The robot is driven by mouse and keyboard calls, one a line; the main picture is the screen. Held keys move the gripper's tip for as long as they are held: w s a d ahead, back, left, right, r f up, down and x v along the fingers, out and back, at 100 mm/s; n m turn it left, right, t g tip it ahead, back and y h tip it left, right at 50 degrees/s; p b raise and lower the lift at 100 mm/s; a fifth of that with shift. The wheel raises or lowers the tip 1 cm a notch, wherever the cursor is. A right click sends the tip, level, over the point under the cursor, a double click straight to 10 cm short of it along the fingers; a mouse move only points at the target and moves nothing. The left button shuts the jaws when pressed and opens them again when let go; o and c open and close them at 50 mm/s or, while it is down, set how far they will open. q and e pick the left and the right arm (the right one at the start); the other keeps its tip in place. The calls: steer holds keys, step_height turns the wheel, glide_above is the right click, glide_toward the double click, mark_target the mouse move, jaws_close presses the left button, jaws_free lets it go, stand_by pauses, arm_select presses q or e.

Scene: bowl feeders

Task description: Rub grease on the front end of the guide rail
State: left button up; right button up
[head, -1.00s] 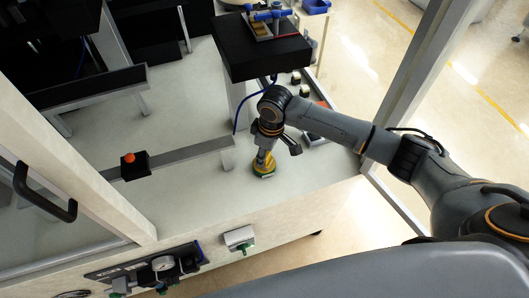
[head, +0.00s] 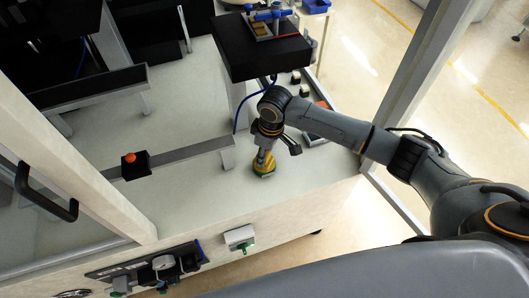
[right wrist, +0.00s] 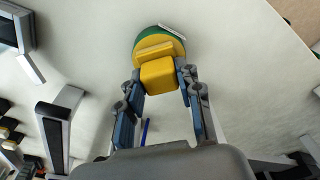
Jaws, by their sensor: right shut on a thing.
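My right gripper (head: 264,156) is shut on a yellow block with a green base (head: 264,169), which may be the grease applicator. In the right wrist view the fingers (right wrist: 160,84) lie on both sides of the yellow block (right wrist: 159,74), with the green part (right wrist: 146,38) beyond it. The block is upright on or just above the pale bench; I cannot tell if it touches. A grey rail (head: 190,153), likely the guide rail, runs left of it on the bench, its right end on a small post (head: 228,158) apart from the block. Any grease cannot be made out. My left gripper is not shown.
A black box with an orange knob (head: 135,165) sits on the rail. A black raised platform (head: 262,57) with a blue hose stands behind my right gripper. Frame posts (head: 413,90) border the bench. The bench top (head: 190,205) in front of the rail is clear.

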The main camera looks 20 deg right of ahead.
steer(key=shift+s+f+p, duration=0.15)
steer(key=shift+p, duration=0.15)
stand_by(1.2)
step_height(320, 180, up, 7)
steer(key=p, duration=0.8)
stand_by(0.4)
stand_by(0.4)
steer(key=shift+a+r, duration=0.25)
steer(key=shift+r, duration=0.15)
steer(key=s+a+r+m, duration=0.35)
steer(key=a+r, duration=0.35)
steer(key=r, duration=0.3)
steer(key=s+r+m+h+b, duration=0.1)
steer(key=s+r+m+b, duration=0.1)
steer(key=s+r+m, duration=0.4)
steer(key=s+r, duration=0.1)
steer(key=s, duration=0.3)
steer(key=shift+a+r, duration=0.25)
steer(key=shift+r, duration=0.05)
